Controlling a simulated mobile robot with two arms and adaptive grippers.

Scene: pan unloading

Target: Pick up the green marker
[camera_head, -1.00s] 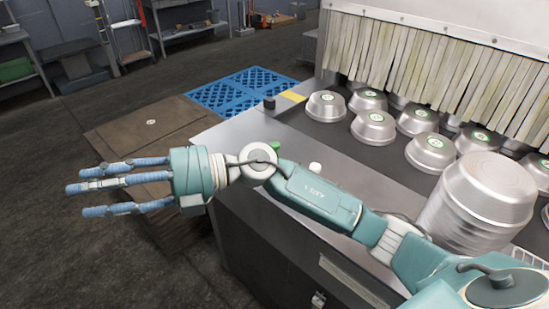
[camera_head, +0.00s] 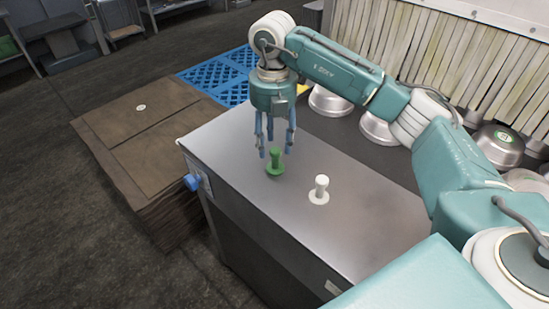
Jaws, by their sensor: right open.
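The green marker (camera_head: 275,163) stands upright on the grey metal top (camera_head: 236,175) of the machine, a small peg with a wide round base. My right gripper (camera_head: 273,150) points straight down right at the marker, its blue fingers spread open. The fingertips are close to the marker's top; I cannot tell whether any finger touches it. A white marker (camera_head: 319,190) of the same shape stands upright to the right and nearer. My left gripper is not in view.
Silver pans (camera_head: 378,130) sit on the dark belt behind my right arm, before a strip curtain (camera_head: 372,40). Brown stacked sheets (camera_head: 150,130) and a blue pallet (camera_head: 222,78) lie to the left. A blue knob (camera_head: 192,182) sticks out at the machine's left corner.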

